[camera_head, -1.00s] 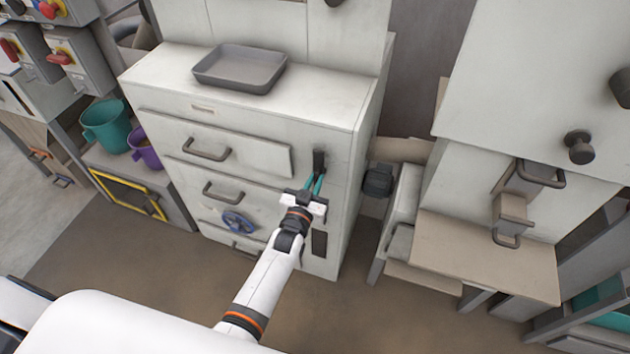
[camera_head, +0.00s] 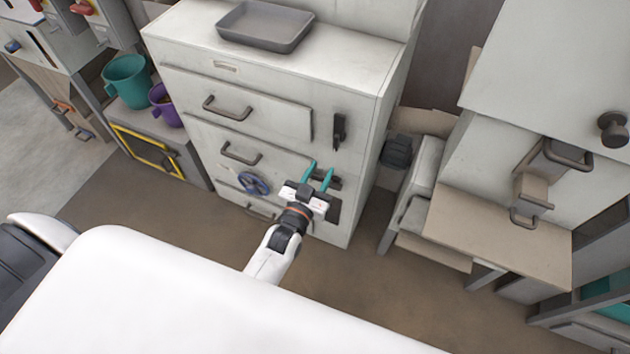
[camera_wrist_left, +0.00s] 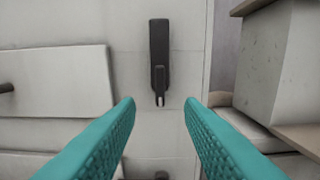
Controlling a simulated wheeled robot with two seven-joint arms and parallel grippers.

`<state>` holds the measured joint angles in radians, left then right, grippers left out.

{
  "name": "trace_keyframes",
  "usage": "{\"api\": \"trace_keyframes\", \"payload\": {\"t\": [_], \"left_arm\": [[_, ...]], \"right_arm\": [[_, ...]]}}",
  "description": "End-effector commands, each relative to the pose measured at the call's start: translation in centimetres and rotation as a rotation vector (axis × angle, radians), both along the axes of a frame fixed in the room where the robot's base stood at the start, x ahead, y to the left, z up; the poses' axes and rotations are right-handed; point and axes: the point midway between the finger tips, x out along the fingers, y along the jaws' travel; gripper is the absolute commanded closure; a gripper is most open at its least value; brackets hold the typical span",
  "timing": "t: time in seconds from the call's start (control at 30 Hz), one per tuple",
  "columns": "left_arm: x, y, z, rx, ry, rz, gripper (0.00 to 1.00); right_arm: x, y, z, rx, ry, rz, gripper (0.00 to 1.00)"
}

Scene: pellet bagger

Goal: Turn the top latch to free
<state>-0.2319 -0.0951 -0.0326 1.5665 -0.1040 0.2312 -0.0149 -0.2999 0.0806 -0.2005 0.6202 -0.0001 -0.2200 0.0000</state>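The top latch (camera_head: 340,131) is a dark upright plate with a small lever, on the right side of the white cabinet front beside the upper drawer. In the left wrist view the top latch (camera_wrist_left: 159,58) stands upright with its lever pointing down, just beyond the fingertips. My left gripper (camera_head: 318,170) has teal fingers spread apart and empty, below the top latch in the head view. In the left wrist view my left gripper (camera_wrist_left: 160,104) has clear space between its fingers, not touching the latch. My right gripper is not in view.
A lower dark latch (camera_head: 326,182) is partly hidden behind my left gripper. Drawer handles (camera_head: 228,108) and a blue knob (camera_head: 254,183) stick out to the left. A grey tray (camera_head: 265,27) sits on top. A bench (camera_head: 500,222) stands at right; floor is open in front.

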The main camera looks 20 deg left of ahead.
Motion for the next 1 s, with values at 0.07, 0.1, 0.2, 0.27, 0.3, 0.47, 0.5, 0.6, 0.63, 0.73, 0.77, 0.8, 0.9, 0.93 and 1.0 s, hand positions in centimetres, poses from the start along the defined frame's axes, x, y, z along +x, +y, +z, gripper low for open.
{"api": "trace_keyframes", "payload": {"t": [0.07, 0.1, 0.2, 0.27, 0.3, 0.47, 0.5, 0.6, 0.63, 0.73, 0.77, 0.8, 0.9, 0.93, 1.0], "left_arm": [[-1.3, 0.0, -0.1, 0.000, 0.001, 0.000, 0.65], [-1.8, 0.1, -0.1, 0.000, 0.001, 0.000, 0.65], [-2.5, 0.1, 0.0, 0.000, 0.000, -0.001, 0.65], [-2.8, 0.1, 0.0, 0.000, 0.000, -0.001, 0.65], [-2.9, 0.1, 0.0, 0.000, 0.000, -0.001, 0.65], [-2.9, 0.1, 0.0, 0.000, 0.000, -0.001, 0.65], [-2.9, 0.1, 0.0, 0.001, 0.000, -0.001, 0.65], [-2.9, 0.1, 0.0, 0.000, 0.000, 0.000, 0.65], [-2.9, 0.1, 0.0, 0.000, 0.000, -0.001, 0.65], [-2.9, 0.1, 0.0, 0.000, 0.000, 0.000, 0.65], [-2.9, 0.1, 0.0, 0.000, 0.000, 0.000, 0.65], [-2.9, 0.1, 0.0, 0.000, 0.000, 0.000, 0.65], [-3.1, -0.1, -1.0, 0.001, 0.024, -0.006, 0.65], [-3.2, -0.2, -1.7, 0.001, 0.042, -0.009, 0.65], [-3.9, -0.5, -4.5, 0.005, 0.113, -0.022, 0.65]], "right_arm": [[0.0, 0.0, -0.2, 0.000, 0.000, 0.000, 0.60], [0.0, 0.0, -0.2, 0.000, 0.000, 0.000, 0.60], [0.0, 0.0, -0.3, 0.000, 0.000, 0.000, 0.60], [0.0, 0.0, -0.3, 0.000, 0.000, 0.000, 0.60], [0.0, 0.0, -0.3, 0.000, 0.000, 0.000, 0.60], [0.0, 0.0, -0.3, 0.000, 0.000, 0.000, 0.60], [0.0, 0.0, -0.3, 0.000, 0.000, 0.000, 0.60], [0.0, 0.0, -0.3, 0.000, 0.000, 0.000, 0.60], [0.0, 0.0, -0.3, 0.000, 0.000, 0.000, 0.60], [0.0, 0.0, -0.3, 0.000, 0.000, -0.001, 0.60], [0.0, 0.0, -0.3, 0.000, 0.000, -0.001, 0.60], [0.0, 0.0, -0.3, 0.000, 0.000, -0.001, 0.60], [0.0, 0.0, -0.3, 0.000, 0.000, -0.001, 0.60], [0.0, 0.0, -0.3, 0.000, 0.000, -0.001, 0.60], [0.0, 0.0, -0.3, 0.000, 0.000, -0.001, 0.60]]}}
